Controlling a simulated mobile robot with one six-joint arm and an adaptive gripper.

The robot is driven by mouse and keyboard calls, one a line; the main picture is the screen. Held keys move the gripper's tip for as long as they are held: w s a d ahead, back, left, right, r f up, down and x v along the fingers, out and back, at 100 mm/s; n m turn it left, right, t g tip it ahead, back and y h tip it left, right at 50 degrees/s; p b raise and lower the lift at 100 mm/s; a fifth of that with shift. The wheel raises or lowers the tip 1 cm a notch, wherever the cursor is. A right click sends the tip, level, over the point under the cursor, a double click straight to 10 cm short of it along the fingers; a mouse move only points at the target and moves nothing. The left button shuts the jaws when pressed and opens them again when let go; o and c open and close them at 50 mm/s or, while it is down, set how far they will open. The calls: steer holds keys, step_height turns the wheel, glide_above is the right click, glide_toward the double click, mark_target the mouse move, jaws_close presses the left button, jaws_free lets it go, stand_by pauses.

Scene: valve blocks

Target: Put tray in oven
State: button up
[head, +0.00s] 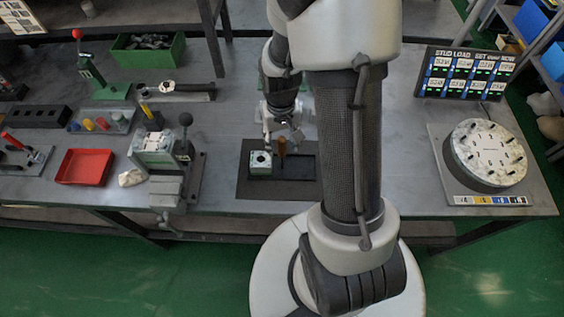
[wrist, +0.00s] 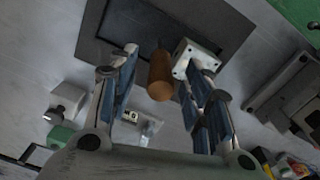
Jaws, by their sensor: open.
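My gripper (head: 283,122) is open above the dark mat on the bench; in the wrist view (wrist: 158,60) its two fingers stand apart. A brown-orange cylinder (head: 282,147) shows just below it; in the wrist view the cylinder (wrist: 161,76) appears between the fingers, without visible contact. A pale green-edged block (head: 260,164) sits on the dark mat (head: 262,192), left of the cylinder; in the wrist view the block (wrist: 192,52) is near the right fingertip. A red tray (head: 85,166) lies on the bench at the left. I see no oven.
A clamp fixture (head: 160,150) stands between the red tray and the mat. A round pale disc with studs (head: 488,150) and a display board (head: 466,74) are at the right. A green bin (head: 148,50) is at the back. My arm hides part of the bench.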

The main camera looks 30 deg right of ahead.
step_height(320, 180, down, 2)
steer(key=shift+f, duration=0.1)
steer(key=shift+c, duration=0.5)
jaws_close()
stand_by(0.4)
